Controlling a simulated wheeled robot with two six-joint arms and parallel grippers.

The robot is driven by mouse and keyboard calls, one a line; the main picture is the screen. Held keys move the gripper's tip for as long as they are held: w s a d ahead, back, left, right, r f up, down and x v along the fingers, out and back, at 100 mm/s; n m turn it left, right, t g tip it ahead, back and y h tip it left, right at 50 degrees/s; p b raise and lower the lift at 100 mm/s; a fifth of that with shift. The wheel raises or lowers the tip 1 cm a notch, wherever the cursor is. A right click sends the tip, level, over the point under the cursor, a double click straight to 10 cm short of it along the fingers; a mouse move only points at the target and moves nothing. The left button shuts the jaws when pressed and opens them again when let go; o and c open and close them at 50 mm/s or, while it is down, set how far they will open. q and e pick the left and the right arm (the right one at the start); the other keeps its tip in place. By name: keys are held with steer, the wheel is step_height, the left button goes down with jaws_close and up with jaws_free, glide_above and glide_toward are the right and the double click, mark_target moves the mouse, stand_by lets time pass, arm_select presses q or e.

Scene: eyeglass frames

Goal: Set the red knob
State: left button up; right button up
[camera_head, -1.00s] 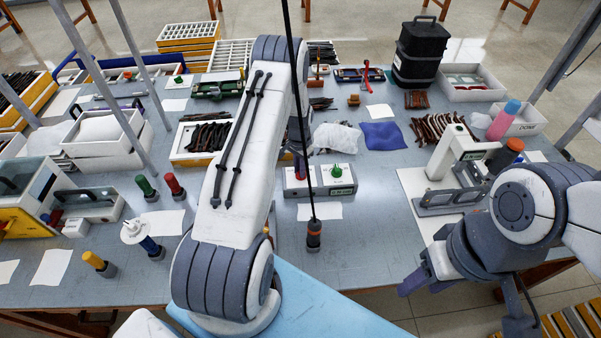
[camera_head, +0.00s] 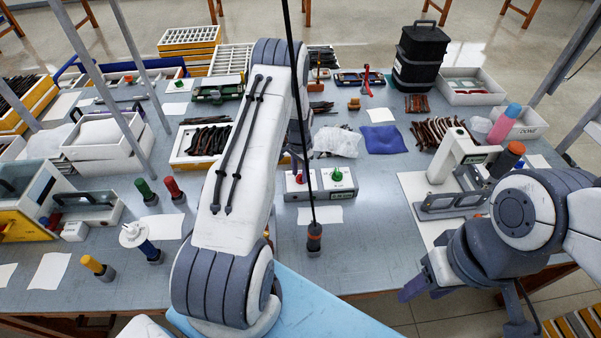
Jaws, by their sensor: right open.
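A small white box with a red knob (camera_head: 299,178) on top stands near the middle of the table, just right of my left arm. A similar white box with a green knob (camera_head: 337,174) stands beside it on the right. My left arm's upper link fills the middle of the view and hides most of its forearm and gripper. A dark purple fingertip of my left gripper (camera_head: 294,163) shows close to the red knob; contact and opening cannot be told. My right gripper (camera_head: 414,287) is open and empty at the table's front edge, lower right.
Red and green handled tools (camera_head: 173,188) stand at left. A white machine (camera_head: 450,160) is at right. A blue cloth (camera_head: 382,139) and white cloth (camera_head: 337,141) lie behind.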

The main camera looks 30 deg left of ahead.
mark_target(301, 175)
arm_select(q)
step_height(301, 175, up, 10)
steer(key=b, duration=0.2)
steer(key=shift+r+b, duration=0.25)
steer(key=shift+b, duration=0.15)
steer(key=s+d+r+m, duration=0.1)
steer(key=s+d+r, duration=0.25)
steer(key=d, duration=0.45)
steer(key=s+d+r+m, duration=0.1)
steer(key=s+d+r, duration=0.2)
steer(key=d+r, duration=0.35)
steer(key=s+d+r, duration=0.3)
steer(key=s+d, duration=0.1)
steer(key=d, duration=0.6)
steer(key=s+d+r+m, duration=0.1)
steer(key=s+d, duration=0.2)
steer(key=s, duration=0.7)
steer(key=s+d+r+m+h, duration=0.1)
steer(key=s+d+r, duration=0.1)
steer(key=s, duration=0.8)
steer(key=shift+s+d+r, duration=0.3)
steer(key=shift+s+d, duration=0.1)
steer(key=shift+d, duration=0.3)
